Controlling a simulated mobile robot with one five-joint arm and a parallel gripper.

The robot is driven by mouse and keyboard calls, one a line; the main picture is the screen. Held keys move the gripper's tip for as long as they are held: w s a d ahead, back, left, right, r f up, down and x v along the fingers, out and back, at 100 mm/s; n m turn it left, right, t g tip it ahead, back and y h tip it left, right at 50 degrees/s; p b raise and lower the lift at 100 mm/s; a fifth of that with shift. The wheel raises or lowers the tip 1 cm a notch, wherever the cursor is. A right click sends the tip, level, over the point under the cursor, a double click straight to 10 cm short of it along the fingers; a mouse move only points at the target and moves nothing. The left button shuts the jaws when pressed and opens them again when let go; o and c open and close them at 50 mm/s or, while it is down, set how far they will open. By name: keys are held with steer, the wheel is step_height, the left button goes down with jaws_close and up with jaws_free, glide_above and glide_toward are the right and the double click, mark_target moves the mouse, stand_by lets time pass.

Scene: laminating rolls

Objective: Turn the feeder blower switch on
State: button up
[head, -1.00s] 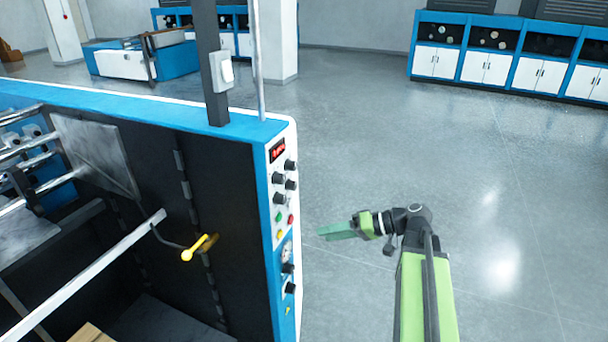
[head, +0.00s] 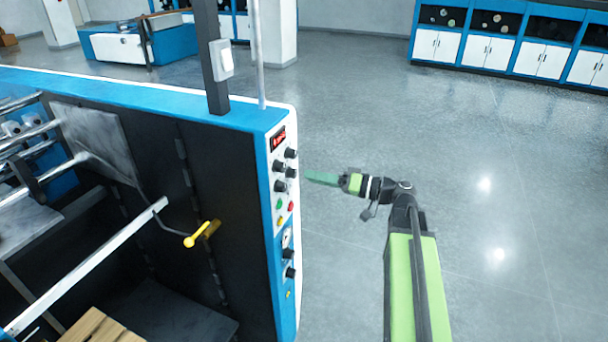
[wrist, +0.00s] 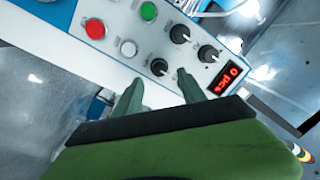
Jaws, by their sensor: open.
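The control panel (head: 271,195) is a white and blue strip on the machine's end, with several black knobs, coloured buttons and a red display (head: 278,138). I cannot read which control is the feeder blower switch. In the wrist view, black knobs (wrist: 180,33), a green button (wrist: 148,10), a red button (wrist: 96,28) and a pale button (wrist: 128,48) show. My gripper (head: 308,177) points at the panel's upper knobs from the right. In the wrist view its green fingers (wrist: 159,87) are apart and empty, with a black knob (wrist: 159,67) just beyond the gap. No contact is visible.
A dark post (head: 211,60) with a white rocker box (head: 221,60) stands on the machine top. A yellow-handled lever (head: 196,239) is on the machine's dark side. Open floor (head: 480,200) lies to the right. Blue and white cabinets (head: 500,50) stand far back.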

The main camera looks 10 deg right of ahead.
mark_target(296, 174)
steer(key=x, duration=0.4)
steer(key=shift+w+a, duration=0.2)
steer(key=shift+a, duration=0.1)
